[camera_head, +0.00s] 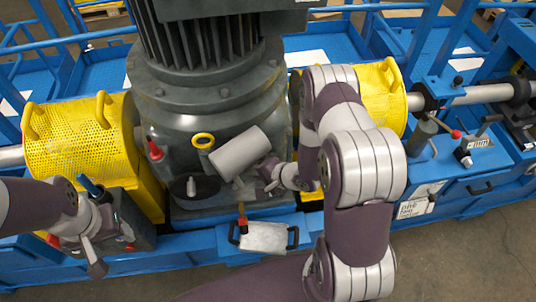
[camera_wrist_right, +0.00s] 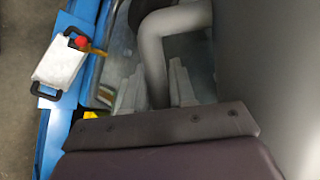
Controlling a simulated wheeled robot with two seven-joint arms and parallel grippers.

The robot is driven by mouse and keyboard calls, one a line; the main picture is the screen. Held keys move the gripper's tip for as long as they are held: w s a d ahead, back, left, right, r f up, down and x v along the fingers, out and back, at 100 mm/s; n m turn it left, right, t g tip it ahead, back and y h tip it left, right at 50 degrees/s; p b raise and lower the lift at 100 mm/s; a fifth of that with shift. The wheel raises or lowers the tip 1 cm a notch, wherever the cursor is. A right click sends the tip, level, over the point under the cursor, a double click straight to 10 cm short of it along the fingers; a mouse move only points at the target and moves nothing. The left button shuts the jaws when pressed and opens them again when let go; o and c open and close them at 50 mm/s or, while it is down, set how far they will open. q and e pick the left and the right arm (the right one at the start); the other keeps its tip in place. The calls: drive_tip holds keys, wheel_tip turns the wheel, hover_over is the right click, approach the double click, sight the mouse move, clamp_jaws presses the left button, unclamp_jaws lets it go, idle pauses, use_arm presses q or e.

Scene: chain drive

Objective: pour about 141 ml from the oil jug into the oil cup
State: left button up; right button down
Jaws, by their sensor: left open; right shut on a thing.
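A grey cylindrical jug (camera_head: 240,152), which I take to be the oil jug, is tilted in front of the big dark motor housing. My right gripper (camera_head: 268,178) is shut on its handle. In the right wrist view the bent grey handle (camera_wrist_right: 154,62) passes between my fingers, and the jug's wall fills the right side. A black round dish (camera_head: 190,187) with a pale piece in it sits just below and left of the jug; I cannot tell whether it is the oil cup. No liquid shows. My left gripper (camera_head: 92,252) is open and empty at the lower left.
A yellow ring (camera_head: 203,141) stands close left of the jug. A white tray (camera_head: 263,237) with black handles is on the blue frame's front edge. Yellow perforated guards (camera_head: 82,140) flank the motor (camera_head: 205,92). The floor (camera_head: 480,240) at the lower right is clear.

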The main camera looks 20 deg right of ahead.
sight(245, 162)
idle(0.8)
drive_tip(key=shift+n+h, duration=0.5)
drive_tip(key=shift+h, duration=0.3)
drive_tip(key=r, duration=0.2)
drive_tip(key=d+r+p, duration=0.1)
drive_tip(key=r, duration=0.1)
drive_tip(key=shift+w+d+p, duration=0.1)
drive_tip(key=shift+w+p, duration=0.1)
drive_tip(key=shift+p, duration=0.1)
drive_tip(key=shift+s+f, duration=0.1)
drive_tip(key=shift+s, duration=0.1)
drive_tip(key=shift+w+f, duration=0.1)
drive_tip(key=shift+w, duration=0.05)
